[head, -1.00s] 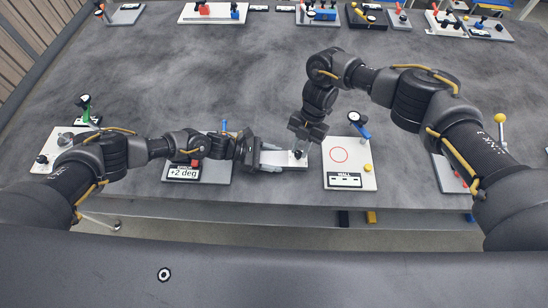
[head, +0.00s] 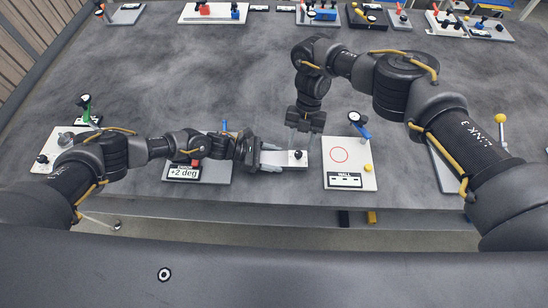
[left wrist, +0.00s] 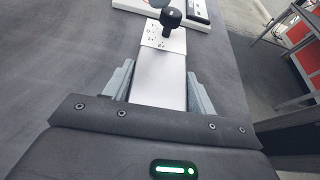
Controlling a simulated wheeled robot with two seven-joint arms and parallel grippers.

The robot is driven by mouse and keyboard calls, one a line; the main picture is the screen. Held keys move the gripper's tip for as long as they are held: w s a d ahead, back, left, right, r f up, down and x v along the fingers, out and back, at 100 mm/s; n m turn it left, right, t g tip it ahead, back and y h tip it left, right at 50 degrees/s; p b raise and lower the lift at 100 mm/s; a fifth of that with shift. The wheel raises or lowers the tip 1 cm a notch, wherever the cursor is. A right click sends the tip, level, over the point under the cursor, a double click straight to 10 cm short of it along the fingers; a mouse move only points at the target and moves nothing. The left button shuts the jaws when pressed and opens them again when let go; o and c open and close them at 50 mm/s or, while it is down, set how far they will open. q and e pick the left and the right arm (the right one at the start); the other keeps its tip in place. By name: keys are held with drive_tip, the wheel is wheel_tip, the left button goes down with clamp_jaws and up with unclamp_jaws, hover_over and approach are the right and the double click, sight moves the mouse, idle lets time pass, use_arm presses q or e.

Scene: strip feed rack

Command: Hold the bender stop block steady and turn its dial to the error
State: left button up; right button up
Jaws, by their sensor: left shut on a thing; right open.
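The stop block (head: 281,160) is a pale narrow block near the table's front edge. Its dial (head: 298,154) is a black knob at its right end. My left gripper (head: 270,158) is shut on the block from the left. In the left wrist view the block (left wrist: 158,78) lies between the two grey fingers, with the black dial knob (left wrist: 171,17) beyond them and small marks near it. My right gripper (head: 305,142) is open, pointing down just above the dial; whether it touches the knob cannot be told. A sign (head: 183,173) reads "+2 deg".
A white board (head: 352,180) with a red circle, a gauge and a yellow knob stands close to the right. A grey panel (head: 215,178) carries the sign under my left arm. More fixtures line the table's far edge. The middle of the grey table (head: 200,75) is clear.

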use_arm(q)
drive_tip(key=shift+a+f, duration=0.1)
drive_tip(key=shift+f, duration=0.1)
use_arm(e)
drive_tip(key=shift+v, duration=1.8)
use_arm(q)
drive_tip(key=o, duration=0.7)
drive_tip(key=shift+o, duration=0.7)
drive_tip(key=shift+w, duration=0.1)
drive_tip(key=o, duration=0.5)
drive_tip(key=shift+r, duration=0.15)
drive_tip(key=shift+c, duration=0.2)
use_arm(e)
drive_tip(key=shift+w, duration=0.1)
use_arm(q)
drive_tip(key=c, duration=0.7)
drive_tip(key=shift+o, duration=0.2)
drive_tip(key=shift+p+v, duration=0.35)
drive_tip(key=shift+v, duration=3.6)
use_arm(e)
drive_tip(key=shift+r, duration=0.3)
